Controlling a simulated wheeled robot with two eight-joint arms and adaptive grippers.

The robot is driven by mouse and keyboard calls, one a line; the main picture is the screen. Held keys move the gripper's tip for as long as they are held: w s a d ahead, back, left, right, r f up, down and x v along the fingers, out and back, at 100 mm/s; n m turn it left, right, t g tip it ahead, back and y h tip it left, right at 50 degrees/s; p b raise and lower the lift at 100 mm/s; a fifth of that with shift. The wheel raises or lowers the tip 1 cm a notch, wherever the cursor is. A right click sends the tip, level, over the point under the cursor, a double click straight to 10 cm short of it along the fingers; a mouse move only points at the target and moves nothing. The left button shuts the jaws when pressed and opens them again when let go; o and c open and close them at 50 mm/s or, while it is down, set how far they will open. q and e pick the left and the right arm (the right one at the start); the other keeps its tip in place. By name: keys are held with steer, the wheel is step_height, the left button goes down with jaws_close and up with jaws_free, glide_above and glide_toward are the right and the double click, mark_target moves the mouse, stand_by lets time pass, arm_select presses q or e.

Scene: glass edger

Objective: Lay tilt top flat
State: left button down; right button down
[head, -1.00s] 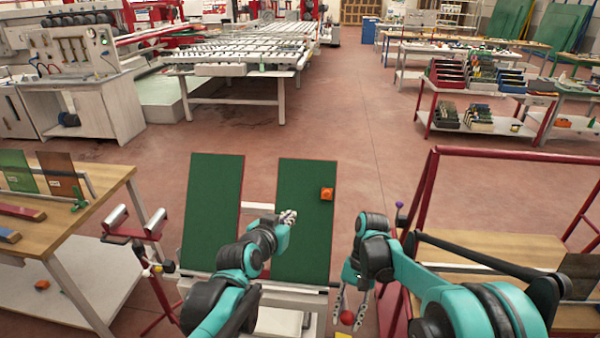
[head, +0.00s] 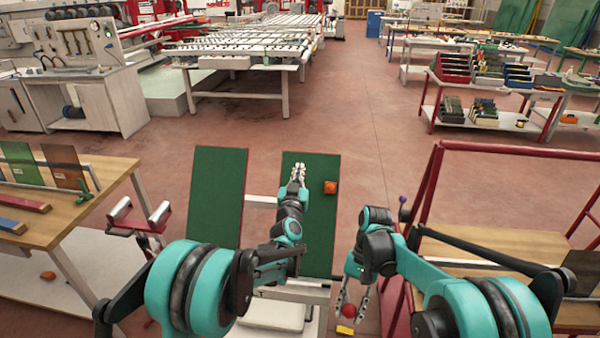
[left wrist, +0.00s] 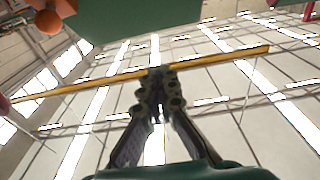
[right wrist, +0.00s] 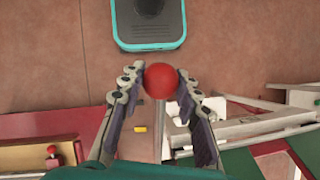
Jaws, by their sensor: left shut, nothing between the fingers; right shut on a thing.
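The tilt top shows in the head view as two dark green panels, a left panel (head: 216,200) and a right panel (head: 322,225), standing steeply tilted on a light frame. My left gripper (head: 299,168) is shut and empty, pointing up in front of the right panel's upper part; contact cannot be told. In the left wrist view a green panel (left wrist: 150,12) crosses the top, beyond the shut fingers (left wrist: 156,72). My right gripper (head: 346,304) is shut on a red ball knob (right wrist: 161,80), low beside the frame's right side.
A wooden bench (head: 105,196) stands at the left. A red-framed cart (head: 432,190) with a wooden top stands close at the right. A small yellow block (head: 345,330) lies below my right gripper. Open floor (head: 340,120) lies beyond the panels.

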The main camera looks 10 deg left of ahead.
mark_target(304, 158)
arm_select(q)
steer(key=w, duration=0.9)
steer(key=shift+w+f, duration=0.25)
steer(key=shift+f, duration=0.1)
steer(key=shift+w+f, duration=0.45)
steer(key=shift+w, duration=0.15)
steer(key=shift+w+f, duration=0.15)
steer(key=shift+w, duration=0.05)
steer(key=shift+w+a+f, duration=0.1)
steer(key=shift+w+f, duration=0.35)
steer(key=shift+w, duration=0.3)
arm_select(e)
steer(key=shift+s, duration=0.2)
steer(key=c, duration=1.3)
jaws_free()
arm_select(q)
steer(key=shift+w+f, duration=0.15)
arm_select(e)
steer(key=shift+o, duration=1)
steer(key=shift+w, duration=0.2)
